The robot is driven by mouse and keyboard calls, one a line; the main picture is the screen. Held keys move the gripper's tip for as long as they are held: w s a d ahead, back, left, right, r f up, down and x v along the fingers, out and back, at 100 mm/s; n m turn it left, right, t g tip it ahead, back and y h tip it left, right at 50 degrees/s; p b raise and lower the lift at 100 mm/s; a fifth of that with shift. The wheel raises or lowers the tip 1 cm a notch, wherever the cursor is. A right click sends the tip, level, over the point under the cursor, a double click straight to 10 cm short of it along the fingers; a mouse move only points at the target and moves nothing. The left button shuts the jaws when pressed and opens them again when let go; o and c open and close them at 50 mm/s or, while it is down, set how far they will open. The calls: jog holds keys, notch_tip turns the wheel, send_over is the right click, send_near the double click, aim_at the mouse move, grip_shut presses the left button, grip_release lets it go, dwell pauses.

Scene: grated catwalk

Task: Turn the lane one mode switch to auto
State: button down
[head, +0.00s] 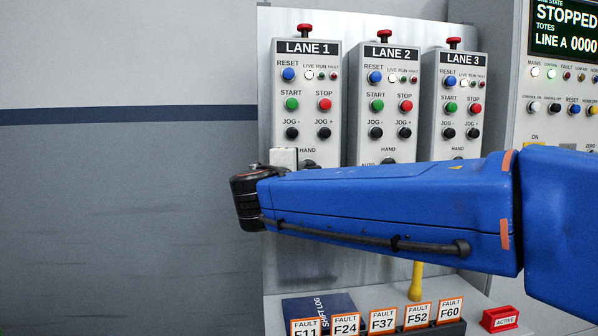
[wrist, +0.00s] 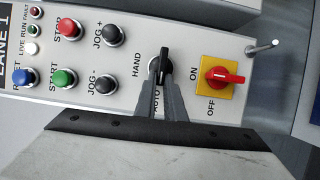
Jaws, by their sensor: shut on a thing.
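The lane one panel (head: 307,80) stands at the left of the row in the head view, its lower part hidden behind my arm. In the wrist view it lies sideways, with the LANE 1 end at the left. The black mode switch (wrist: 164,54) sits between the HAND label, to its left, and the AUTO label, below it. My gripper (wrist: 160,84) is shut on the switch handle. The handle's long axis runs up and down in the picture, in line with AUTO. The fingers cover its lower end and part of the AUTO label.
A red ON/OFF switch (wrist: 222,76) on a yellow plate is close beside the mode switch. Push buttons such as black JOG - (wrist: 104,84) are on the other side. Lane 2 panel (head: 389,95) stands to the right. Fault cards (head: 383,320) stand on the ledge below.

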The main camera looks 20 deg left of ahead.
jog(key=c, duration=1.8)
grip_release()
jog(key=shift+c, duration=0.2)
jog(key=s+d, duration=0.2)
jog(key=s, duration=1.5)
jog(key=shift+d, duration=0.35)
jog(key=shift+f, duration=0.1)
